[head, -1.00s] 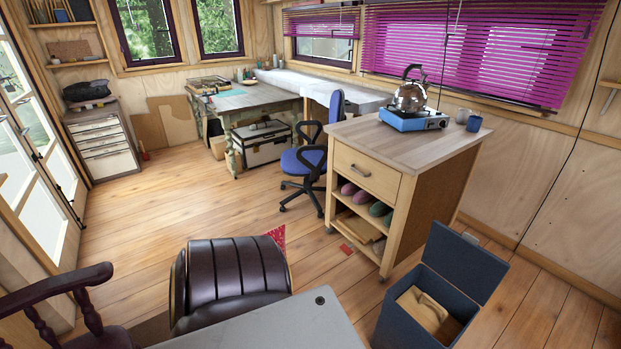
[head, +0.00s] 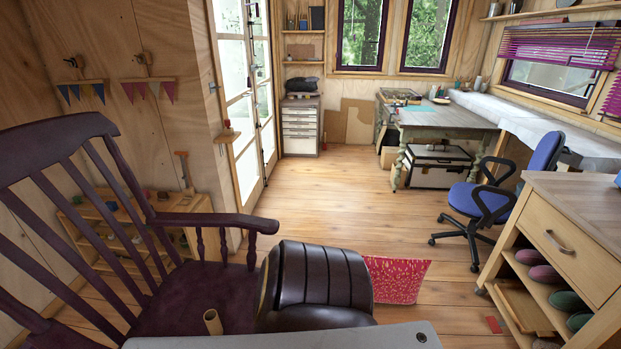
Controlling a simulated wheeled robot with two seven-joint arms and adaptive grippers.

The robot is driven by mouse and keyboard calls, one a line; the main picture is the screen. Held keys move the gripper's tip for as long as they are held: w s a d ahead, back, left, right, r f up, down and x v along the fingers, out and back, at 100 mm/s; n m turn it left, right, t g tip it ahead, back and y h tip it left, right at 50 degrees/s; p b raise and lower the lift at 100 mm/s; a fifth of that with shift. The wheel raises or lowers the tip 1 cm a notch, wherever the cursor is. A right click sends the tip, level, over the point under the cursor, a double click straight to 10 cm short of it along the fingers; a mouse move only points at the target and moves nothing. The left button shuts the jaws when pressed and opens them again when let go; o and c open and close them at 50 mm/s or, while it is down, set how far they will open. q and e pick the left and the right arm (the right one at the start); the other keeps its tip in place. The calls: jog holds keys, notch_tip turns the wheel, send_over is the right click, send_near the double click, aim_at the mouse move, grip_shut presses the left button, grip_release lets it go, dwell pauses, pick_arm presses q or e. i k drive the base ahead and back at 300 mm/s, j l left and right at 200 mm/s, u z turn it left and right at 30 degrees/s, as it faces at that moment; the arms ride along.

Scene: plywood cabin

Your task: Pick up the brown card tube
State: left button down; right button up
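The brown card tube (head: 213,321) stands on the seat of the dark rocking chair (head: 205,292) at the lower left of the head view. It looks upright or slightly tilted, with its open top showing. The chair's armrest (head: 215,221) and slatted back stand behind and to the left of it. The near grey surface at the bottom edge lies just below the tube in the picture. Neither of my grippers shows in the head view.
A dark rounded leather seat (head: 318,285) stands right of the rocking chair. A red patterned cloth (head: 397,279) lies beyond it. A wooden cabinet (head: 565,240) is at the right, with a blue office chair (head: 490,190) behind it. The middle floor is clear.

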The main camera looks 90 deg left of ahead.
aim_at(211, 317)
jog(key=u, duration=3.85)
